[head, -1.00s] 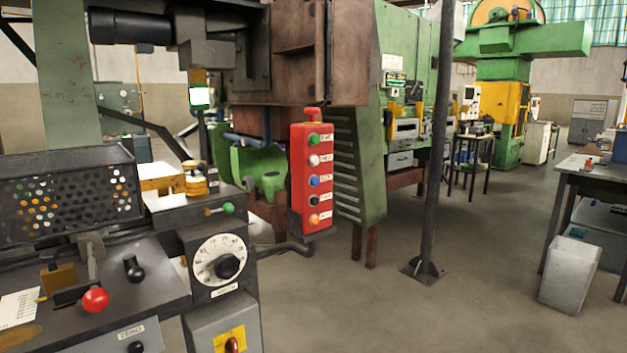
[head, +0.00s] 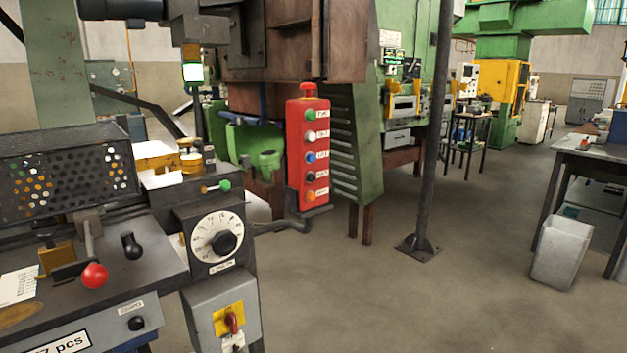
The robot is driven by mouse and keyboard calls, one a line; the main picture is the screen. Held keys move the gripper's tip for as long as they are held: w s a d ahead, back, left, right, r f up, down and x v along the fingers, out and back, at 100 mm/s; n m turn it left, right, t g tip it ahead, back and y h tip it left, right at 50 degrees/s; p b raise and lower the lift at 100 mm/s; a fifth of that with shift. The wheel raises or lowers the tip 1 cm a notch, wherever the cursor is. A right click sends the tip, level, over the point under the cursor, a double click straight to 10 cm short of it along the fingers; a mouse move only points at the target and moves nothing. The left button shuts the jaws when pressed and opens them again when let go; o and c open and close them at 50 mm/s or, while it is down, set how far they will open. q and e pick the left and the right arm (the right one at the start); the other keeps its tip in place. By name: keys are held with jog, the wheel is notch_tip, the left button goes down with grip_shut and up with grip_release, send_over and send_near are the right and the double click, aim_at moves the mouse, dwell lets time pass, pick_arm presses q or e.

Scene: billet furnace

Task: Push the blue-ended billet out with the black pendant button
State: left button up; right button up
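The red pendant box (head: 307,155) hangs upright at the picture's middle, left of the dark post. It carries a column of buttons: green at the top, then white, blue, the black button (head: 309,177), and orange at the bottom. A red knob sits on top of the box. Small white labels stand beside the buttons, too small to read. No blue-ended billet can be made out. Neither of my grippers shows in the head view.
A machine bench with a dial (head: 214,240) and a red ball lever (head: 95,276) fills the left front. A dark post (head: 429,150) stands right of the pendant. A grey bin (head: 561,252) and a table (head: 590,160) stand at right. The floor between is clear.

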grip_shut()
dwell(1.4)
